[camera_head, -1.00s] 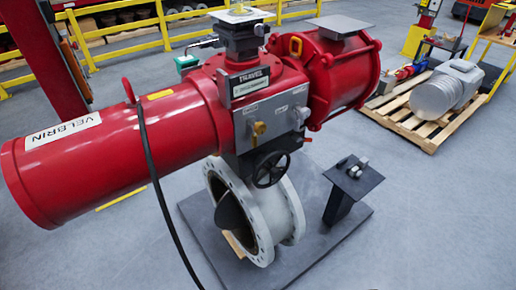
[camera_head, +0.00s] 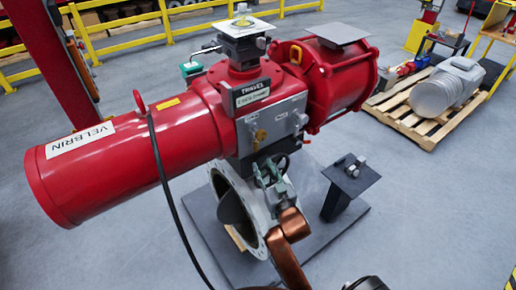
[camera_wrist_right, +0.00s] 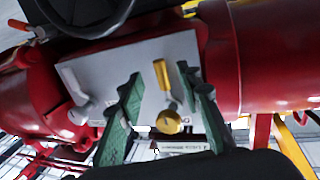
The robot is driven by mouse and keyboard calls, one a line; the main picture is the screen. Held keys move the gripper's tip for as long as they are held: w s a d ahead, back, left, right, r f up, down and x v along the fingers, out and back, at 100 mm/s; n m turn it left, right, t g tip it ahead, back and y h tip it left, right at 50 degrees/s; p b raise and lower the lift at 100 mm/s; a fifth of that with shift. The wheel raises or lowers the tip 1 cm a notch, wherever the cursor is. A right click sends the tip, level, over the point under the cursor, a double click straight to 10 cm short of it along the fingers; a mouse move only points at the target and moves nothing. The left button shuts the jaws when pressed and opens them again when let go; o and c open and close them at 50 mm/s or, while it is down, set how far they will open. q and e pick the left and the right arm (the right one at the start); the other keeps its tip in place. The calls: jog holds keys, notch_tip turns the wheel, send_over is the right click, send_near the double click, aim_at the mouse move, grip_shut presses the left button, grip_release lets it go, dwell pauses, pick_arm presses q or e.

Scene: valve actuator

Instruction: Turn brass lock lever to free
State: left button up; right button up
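The brass lock lever (camera_head: 260,135) is on the front of the grey control panel (camera_head: 278,122), below the TRAVEL plate. In the right wrist view, a short brass bar (camera_wrist_right: 161,74) and a round brass knob (camera_wrist_right: 169,122) show on the panel (camera_wrist_right: 130,65). I cannot tell any contact. My left gripper is out of view.
The red actuator cylinder (camera_head: 130,155) and a hanging black cable (camera_head: 167,195) lie to the left. The pale valve flange (camera_head: 228,185) is below. A dark stand (camera_head: 345,185) stands right of my arm.

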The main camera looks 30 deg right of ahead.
aim_at(257, 149)
jog(key=w, duration=0.2)
jog(key=w+d+r+p, duration=0.1)
jog(key=w, duration=0.1)
jog(key=w+r, duration=0.1)
jog(key=w, duration=0.2)
jog(key=shift+d, duration=0.3)
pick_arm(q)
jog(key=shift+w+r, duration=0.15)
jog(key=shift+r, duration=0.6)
pick_arm(e)
jog(key=shift+c, duration=0.2)
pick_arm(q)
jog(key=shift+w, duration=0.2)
pick_arm(e)
grip_shut()
